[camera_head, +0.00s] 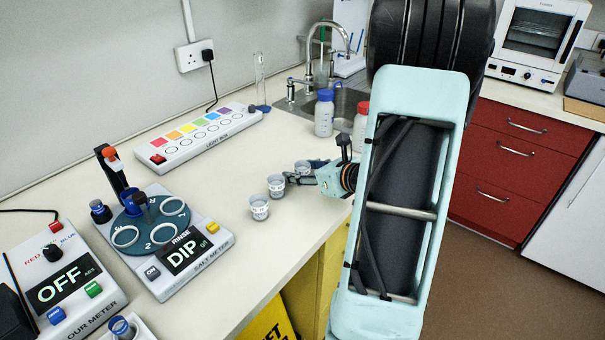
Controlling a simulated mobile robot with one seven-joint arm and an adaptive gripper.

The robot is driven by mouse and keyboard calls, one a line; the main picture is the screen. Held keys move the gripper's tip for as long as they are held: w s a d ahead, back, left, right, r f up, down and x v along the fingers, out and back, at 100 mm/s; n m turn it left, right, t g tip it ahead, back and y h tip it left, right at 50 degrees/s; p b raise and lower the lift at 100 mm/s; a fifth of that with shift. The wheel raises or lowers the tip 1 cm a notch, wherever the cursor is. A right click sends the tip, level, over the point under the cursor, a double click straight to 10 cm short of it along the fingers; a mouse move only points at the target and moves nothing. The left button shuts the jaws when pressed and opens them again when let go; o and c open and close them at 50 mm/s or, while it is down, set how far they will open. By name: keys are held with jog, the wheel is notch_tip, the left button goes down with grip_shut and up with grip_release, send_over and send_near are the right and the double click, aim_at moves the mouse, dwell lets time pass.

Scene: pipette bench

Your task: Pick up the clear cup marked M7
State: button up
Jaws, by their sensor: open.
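Several small clear cups stand in a row near the front edge of the bench. The nearest cup (259,208) and the cup behind it (276,186) show dark marks on their sides, too small to read, so I cannot tell which is M7. Another cup (303,167) stands farther back, partly hidden by my gripper. My gripper (293,178) is open, low over the bench, with its fingers pointing left. It is just beyond the second cup and beside the farther one. I cannot tell whether a cup is between its fingers.
A salt meter (205,250) and a colour meter (72,270) stand at the left, with a light box (205,140) behind. A blue-capped bottle (324,115) and a red-capped bottle (361,125) stand near the sink tap (330,30). Bare bench lies left of the cups.

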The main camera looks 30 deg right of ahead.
jog(key=shift+c, duration=0.6)
jog(key=c, duration=1.1)
jog(key=shift+r, duration=0.1)
